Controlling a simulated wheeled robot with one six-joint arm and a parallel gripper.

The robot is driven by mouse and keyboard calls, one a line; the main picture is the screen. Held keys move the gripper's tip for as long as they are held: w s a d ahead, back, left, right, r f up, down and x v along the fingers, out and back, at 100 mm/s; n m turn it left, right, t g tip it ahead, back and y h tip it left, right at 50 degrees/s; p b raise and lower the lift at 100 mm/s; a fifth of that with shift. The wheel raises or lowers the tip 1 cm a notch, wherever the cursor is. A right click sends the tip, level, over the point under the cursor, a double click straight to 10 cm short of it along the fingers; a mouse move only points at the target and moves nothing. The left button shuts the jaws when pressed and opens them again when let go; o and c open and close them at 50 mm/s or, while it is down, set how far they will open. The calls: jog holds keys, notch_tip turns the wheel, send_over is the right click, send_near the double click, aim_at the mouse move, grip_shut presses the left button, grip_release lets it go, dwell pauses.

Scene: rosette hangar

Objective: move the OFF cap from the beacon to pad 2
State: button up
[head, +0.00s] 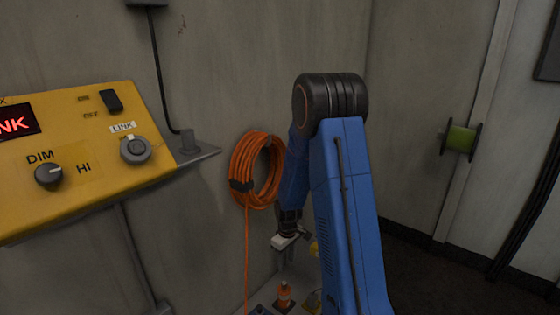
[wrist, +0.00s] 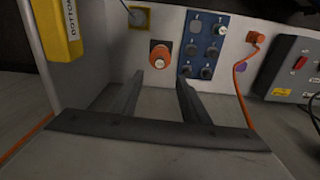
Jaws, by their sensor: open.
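My gripper (wrist: 160,80) is open and empty in the wrist view, its two dark fingers apart. An orange round-topped piece (wrist: 160,53), perhaps the beacon, stands just beyond and between the fingertips, apart from them. In the head view my gripper (head: 288,258) points down above an orange piece (head: 284,293) on a dark base, which looks like the same thing. A blue panel (wrist: 200,54) with several round dark fittings stands right of it in the wrist view. I cannot read an OFF mark or a pad number, so the cap and pad 2 are not certain.
A yellow block (wrist: 60,35) lettered BOTTOM stands at left in the wrist view. At right are an orange plug (wrist: 254,38) with its cable and a grey switch box (wrist: 297,68). The head view shows a yellow control box (head: 80,190) and an orange coil (head: 250,170).

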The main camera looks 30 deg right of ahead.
send_over(284, 283)
jog(key=shift+n, duration=0.3)
jog(key=shift+f, duration=2.7)
jog(key=shift+f, duration=4.5)
jog(key=shift+c, duration=0.5)
grip_shut()
jog(key=shift+r, duration=0.2)
